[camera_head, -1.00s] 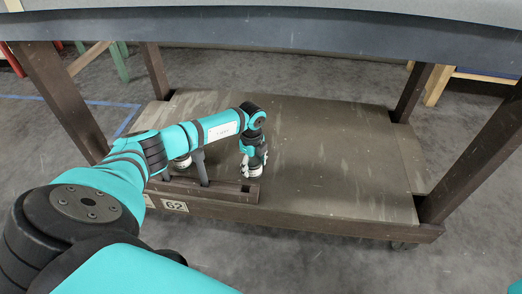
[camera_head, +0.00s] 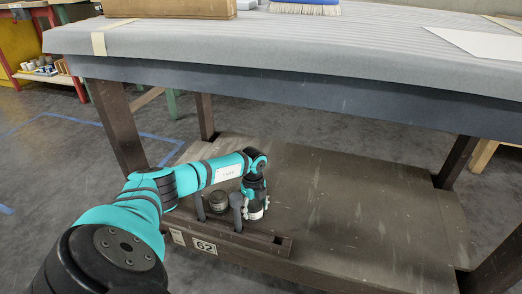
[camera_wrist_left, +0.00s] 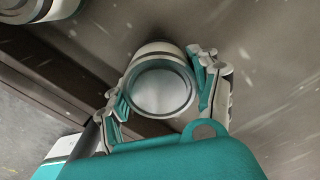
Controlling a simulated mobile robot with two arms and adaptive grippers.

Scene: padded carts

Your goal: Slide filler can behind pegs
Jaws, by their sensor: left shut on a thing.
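My left gripper (camera_head: 256,209) is shut on a pale can with a round rim, seen from above in the left wrist view (camera_wrist_left: 163,92). The held can is low over the cart's lower shelf, just right of the right-hand peg (camera_head: 236,212), whose top partly overlaps it. Whether the can touches the shelf or the peg is hard to tell. A second peg (camera_head: 200,208) stands to the left on the same rail (camera_head: 262,242). Another can (camera_head: 218,203) stands behind the rail between the pegs; a can also shows at the top left of the wrist view (camera_wrist_left: 42,8). My right gripper is out of view.
The lower shelf (camera_head: 355,215) is bare to the right. The padded cart top (camera_head: 300,45) overhangs it, with a cardboard box (camera_head: 170,8) and a blue brush (camera_head: 305,6) on top. A dark leg (camera_head: 118,130) stands at the left. A 62 label (camera_head: 205,247) is on the front edge.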

